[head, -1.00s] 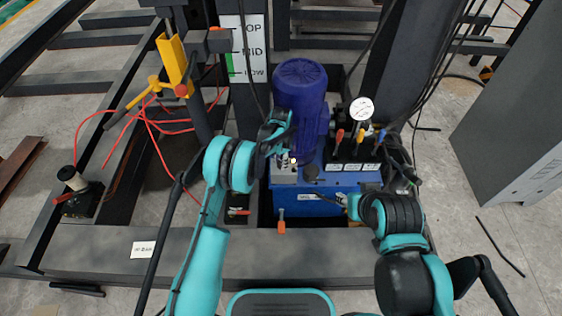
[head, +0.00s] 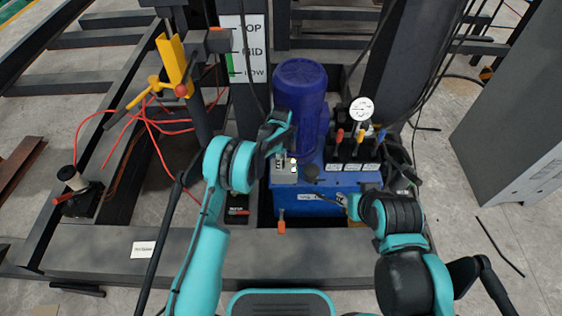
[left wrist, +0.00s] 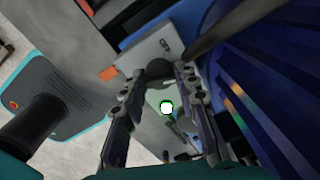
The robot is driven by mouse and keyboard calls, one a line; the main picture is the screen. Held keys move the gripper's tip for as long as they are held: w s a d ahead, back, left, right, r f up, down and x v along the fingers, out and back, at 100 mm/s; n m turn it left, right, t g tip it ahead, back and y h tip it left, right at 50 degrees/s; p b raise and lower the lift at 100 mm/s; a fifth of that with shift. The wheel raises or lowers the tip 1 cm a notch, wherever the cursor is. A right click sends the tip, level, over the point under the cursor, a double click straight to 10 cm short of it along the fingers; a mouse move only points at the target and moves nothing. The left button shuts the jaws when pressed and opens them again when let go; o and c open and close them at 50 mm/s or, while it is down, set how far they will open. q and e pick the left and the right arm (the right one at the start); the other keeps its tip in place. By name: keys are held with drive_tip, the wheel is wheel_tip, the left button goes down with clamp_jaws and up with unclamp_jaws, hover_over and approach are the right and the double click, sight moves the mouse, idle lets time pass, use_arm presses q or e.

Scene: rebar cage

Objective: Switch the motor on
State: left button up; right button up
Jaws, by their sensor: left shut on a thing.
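The blue motor (head: 302,108) stands upright on a blue power unit (head: 310,203). A grey switch box (head: 284,174) sits at its front left; in the left wrist view the box's pale face (left wrist: 150,48) shows a dark round knob (left wrist: 158,69) and a lit green-rimmed button (left wrist: 167,107). My left gripper (head: 279,143) is at the box beside the motor. In the left wrist view its fingertips (left wrist: 158,76) flank the knob and are shut on it. My right gripper (head: 342,200) is low by the unit's front right; its fingers are too small to judge.
A pressure gauge (head: 361,110) and several coloured valve levers (head: 359,137) stand right of the motor. A dark beam (head: 190,250) crosses in front, with an orange-ended part (head: 282,227). A grey cabinet (head: 515,130) stands at right. Red hoses (head: 150,122) lie at left.

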use_arm(q)
drive_tip(key=m, duration=0.4)
drive_tip(key=shift+m, duration=0.4)
idle(0.4)
drive_tip(key=o, duration=1.2)
drive_tip(key=shift+c, duration=0.2)
drive_tip(key=shift+r, duration=0.1)
wheel_tip(320, 180, up, 12)
